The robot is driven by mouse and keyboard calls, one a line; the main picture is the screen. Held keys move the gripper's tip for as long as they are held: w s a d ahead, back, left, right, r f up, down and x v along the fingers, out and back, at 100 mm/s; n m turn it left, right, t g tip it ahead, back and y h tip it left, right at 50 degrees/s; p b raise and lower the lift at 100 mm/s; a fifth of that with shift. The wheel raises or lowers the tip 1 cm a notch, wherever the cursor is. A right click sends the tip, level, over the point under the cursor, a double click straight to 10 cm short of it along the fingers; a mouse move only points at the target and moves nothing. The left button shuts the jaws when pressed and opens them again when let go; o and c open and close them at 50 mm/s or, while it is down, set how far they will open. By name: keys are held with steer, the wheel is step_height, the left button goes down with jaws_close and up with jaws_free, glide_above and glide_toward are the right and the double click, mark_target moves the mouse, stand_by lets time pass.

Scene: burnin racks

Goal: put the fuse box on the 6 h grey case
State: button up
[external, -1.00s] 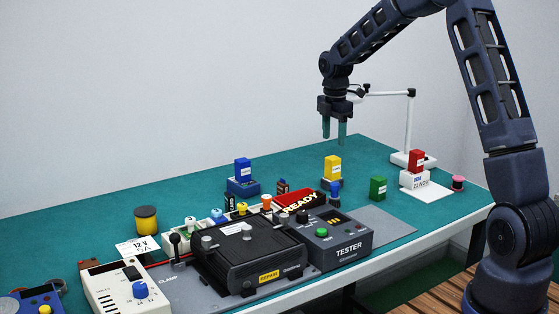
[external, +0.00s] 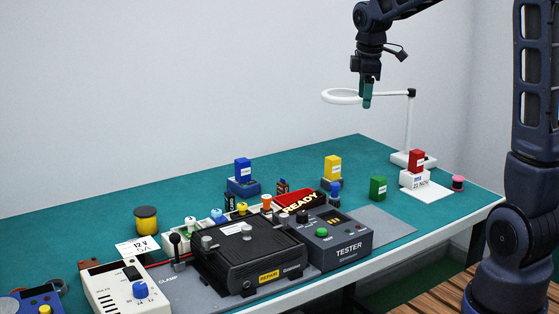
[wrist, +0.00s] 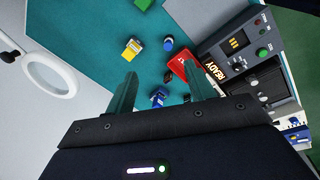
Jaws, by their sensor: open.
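My gripper (external: 367,98) is open and empty, high above the back right of the bench; its two fingers spread apart in the wrist view (wrist: 160,82). A yellow box (external: 333,167) with a white label stands on a low grey case (external: 332,183). A green box (external: 378,188) stands alone on the mat. A blue box (external: 242,169) stands on a blue case (external: 242,186), and a red box (external: 416,161) on a white case (external: 412,179). I cannot read which box is the fuse box, nor any 6 h mark.
The tester (external: 340,245) and black repair unit (external: 250,254) fill the front middle. A white ring lamp (external: 342,96) stands at the back right, close to my gripper. The mat's back left (external: 85,223) is clear.

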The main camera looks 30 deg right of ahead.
steer(key=s+a+r+m+t, duration=0.1)
steer(key=s+m, duration=0.4)
steer(key=s, duration=1)
steer(key=s+a+r+m+t, duration=0.1)
steer(key=s+m, duration=0.5)
steer(key=s, duration=0.9)
steer(key=shift+a+t+y, duration=0.25)
steer(key=shift+t+y, duration=0.05)
steer(key=shift+t, duration=0.1)
